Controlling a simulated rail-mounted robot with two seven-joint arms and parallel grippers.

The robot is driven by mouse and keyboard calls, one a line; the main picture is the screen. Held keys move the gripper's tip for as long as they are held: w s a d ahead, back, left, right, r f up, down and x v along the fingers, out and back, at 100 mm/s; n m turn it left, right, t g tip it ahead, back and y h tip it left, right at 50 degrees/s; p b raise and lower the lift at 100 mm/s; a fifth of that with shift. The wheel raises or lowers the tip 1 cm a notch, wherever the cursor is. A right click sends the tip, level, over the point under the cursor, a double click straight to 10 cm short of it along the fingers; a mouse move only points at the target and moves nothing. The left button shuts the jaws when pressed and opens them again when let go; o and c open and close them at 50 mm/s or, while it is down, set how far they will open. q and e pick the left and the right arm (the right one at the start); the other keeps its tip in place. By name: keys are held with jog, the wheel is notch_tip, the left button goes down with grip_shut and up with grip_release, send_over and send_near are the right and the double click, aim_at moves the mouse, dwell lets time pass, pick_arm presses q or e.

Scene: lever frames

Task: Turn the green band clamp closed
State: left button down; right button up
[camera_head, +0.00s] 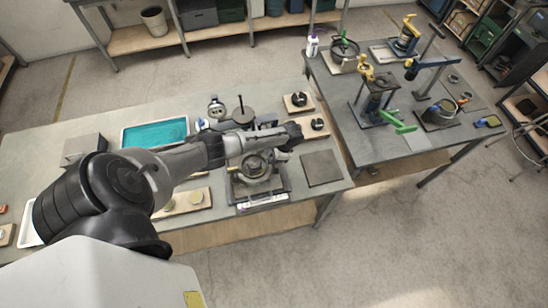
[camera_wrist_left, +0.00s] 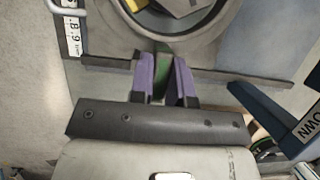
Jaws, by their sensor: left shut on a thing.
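In the left wrist view a narrow green piece (camera_wrist_left: 160,82), likely the clamp's handle, sits between the two purple fingers of my left gripper (camera_wrist_left: 166,72). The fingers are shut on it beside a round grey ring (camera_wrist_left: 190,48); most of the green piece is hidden. In the head view the round fixture (camera_head: 257,168) stands on a dark base on the near table. My left arm reaches over its far side, and my left gripper (camera_head: 292,136) is at its far right, too small to show the fingers. My right gripper is not in view.
A white-labelled base edge (camera_wrist_left: 73,38) and a blue part marked "OWN" (camera_wrist_left: 308,125) lie close to the gripper. A flat grey plate (camera_head: 322,168) is right of the fixture, a teal tray (camera_head: 155,132) left. The right table holds other fixtures, one with a green handle (camera_head: 398,122).

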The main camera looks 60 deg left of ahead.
pick_arm(q)
jog(key=c, duration=1.1)
grip_release()
jog(key=v, duration=1.3)
jog(key=shift+w+r+b, duration=0.1)
jog(key=shift+r+b, duration=0.25)
jog(key=shift+b, duration=0.05)
